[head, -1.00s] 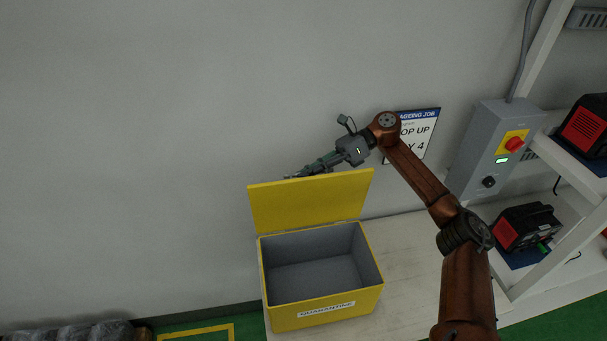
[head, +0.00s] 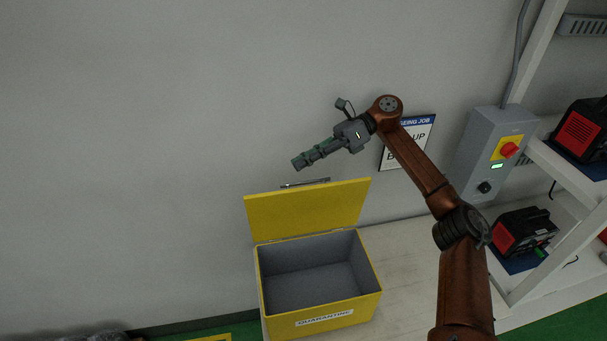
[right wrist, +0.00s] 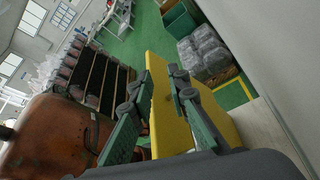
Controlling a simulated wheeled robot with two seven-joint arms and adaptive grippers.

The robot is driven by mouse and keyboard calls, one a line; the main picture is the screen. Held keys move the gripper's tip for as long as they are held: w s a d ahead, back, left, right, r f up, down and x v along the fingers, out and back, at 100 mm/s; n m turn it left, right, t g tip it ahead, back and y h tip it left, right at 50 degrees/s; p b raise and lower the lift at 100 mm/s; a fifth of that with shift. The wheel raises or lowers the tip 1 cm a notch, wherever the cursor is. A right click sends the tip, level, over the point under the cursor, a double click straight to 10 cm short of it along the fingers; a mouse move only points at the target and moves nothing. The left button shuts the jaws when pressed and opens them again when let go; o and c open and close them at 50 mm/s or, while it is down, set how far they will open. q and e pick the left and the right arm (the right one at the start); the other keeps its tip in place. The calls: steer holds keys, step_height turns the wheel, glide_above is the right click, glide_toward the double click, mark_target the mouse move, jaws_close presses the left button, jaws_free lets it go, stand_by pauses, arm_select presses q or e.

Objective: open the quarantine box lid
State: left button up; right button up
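The yellow quarantine box (head: 325,319) stands on a pale bench, with its grey inside showing and empty. Its yellow lid (head: 308,209) stands raised at the back edge, near the wall. A thin dark handle (head: 305,183) shows just above the lid's top edge. My right gripper (head: 298,163) is above the lid and apart from it, holding nothing. In the right wrist view, my right gripper (right wrist: 160,76) has a gap between its fingertips, and the yellow lid (right wrist: 167,115) shows behind that gap. My left gripper is out of view.
A grey control box (head: 483,150) with a red knob is on the wall at right, beside a white shelf with red-and-black units (head: 524,232). A sign (head: 408,145) hangs behind my right arm. The wall area left of the gripper is clear.

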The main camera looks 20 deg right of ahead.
step_height(320, 180, up, 3)
steer(key=shift+f, duration=0.2)
stand_by(0.4)
